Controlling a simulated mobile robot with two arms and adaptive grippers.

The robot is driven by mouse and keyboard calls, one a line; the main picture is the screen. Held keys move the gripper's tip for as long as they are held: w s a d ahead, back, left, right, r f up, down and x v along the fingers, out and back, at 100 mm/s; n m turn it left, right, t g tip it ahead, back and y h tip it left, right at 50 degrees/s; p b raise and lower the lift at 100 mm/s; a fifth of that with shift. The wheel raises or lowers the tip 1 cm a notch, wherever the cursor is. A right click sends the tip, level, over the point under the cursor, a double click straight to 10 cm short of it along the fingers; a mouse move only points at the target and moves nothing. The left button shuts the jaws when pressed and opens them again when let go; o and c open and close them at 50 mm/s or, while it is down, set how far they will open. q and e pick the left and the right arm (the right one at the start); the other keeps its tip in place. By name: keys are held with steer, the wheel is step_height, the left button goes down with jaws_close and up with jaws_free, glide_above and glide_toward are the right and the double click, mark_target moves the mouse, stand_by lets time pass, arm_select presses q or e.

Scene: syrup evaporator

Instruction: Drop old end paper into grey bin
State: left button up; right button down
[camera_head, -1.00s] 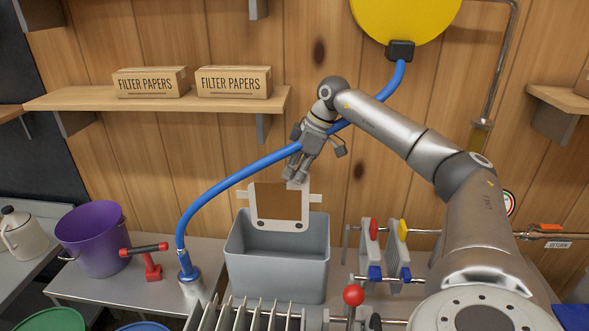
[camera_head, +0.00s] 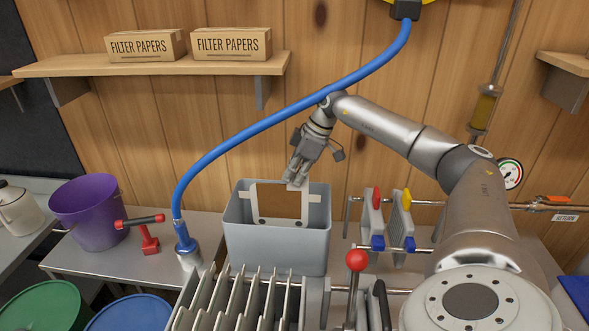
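The old end paper (camera_head: 279,203) is a brown sheet with a white border and side tabs. It hangs upright from my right gripper (camera_head: 297,179), which is shut on its top edge. The grey bin (camera_head: 275,246) stands on the bench in the middle of the view. The paper's lower part is within the bin's opening, and its bottom edge shows just above the bin's front rim. My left gripper is not in view.
A blue hose (camera_head: 270,126) arches from the metal fitting behind my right wrist. A purple bucket (camera_head: 90,211) stands left on the bench. The filter press plates (camera_head: 243,300) with a red-knobbed lever (camera_head: 356,261) are in front of the bin. Filter paper boxes (camera_head: 231,43) sit on the shelf.

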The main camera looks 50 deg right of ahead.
steer(key=shift+f, duration=0.75)
steer(key=c, duration=1.2)
jaws_free()
steer(key=shift+c, duration=0.2)
steer(key=shift+r, duration=0.15)
steer(key=shift+p+v, duration=3.15)
steer(key=shift+v, duration=0.8)
